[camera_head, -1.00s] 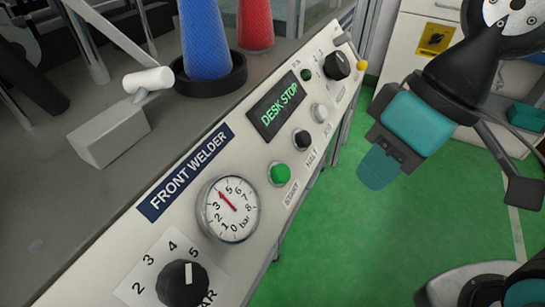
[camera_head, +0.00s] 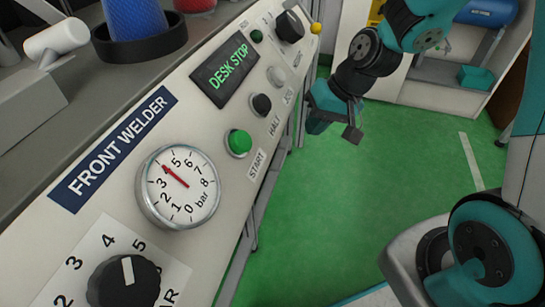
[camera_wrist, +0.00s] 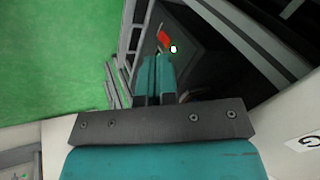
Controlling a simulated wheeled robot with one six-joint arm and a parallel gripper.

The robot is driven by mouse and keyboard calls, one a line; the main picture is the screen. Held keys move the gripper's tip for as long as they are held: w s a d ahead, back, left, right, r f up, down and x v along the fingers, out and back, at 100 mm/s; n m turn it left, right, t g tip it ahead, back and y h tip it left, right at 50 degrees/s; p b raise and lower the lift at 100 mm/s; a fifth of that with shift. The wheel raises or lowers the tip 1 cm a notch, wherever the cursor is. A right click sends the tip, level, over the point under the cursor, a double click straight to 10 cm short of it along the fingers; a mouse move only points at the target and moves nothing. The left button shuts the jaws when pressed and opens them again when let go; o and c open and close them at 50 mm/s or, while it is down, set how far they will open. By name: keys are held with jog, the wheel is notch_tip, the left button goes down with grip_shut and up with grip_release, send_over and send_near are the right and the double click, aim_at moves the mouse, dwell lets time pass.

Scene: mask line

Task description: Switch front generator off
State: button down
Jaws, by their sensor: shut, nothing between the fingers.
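The front welder panel, marked by its label (camera_head: 113,149), fills the left of the head view. In the wrist view a dark box (camera_wrist: 195,55) sits in the space under the panel.
The panel carries a display (camera_head: 225,69) reading DESK STOP, a green START button (camera_head: 239,142), a black HALT button (camera_head: 261,104), a gauge (camera_head: 178,187) and a black knob (camera_head: 124,281). Legs stand below the panel. Green floor (camera_head: 350,220) is clear to the right.

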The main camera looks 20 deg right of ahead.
jog(key=w+d+f+m+t+y, duration=0.1)
jog(key=w+d+f+m, duration=0.1)
jog(key=f, duration=0.4)
jog(key=w+d+f+m+t+y, duration=0.2)
jog(key=w+f+m, duration=0.2)
jog(key=w+f, duration=0.1)
jog(key=shift+d+f+b, duration=0.3)
jog(key=shift+d+f, duration=0.05)
jog(key=shift+f, duration=0.15)
jog(key=a+r+b+x, duration=0.1)
jog(key=b+x, duration=0.4)
jog(key=x, duration=0.8)
jog(key=shift+w+a+r, duration=0.2)
jog(key=shift+w+a, duration=0.05)
jog(key=shift+w, duration=0.2)
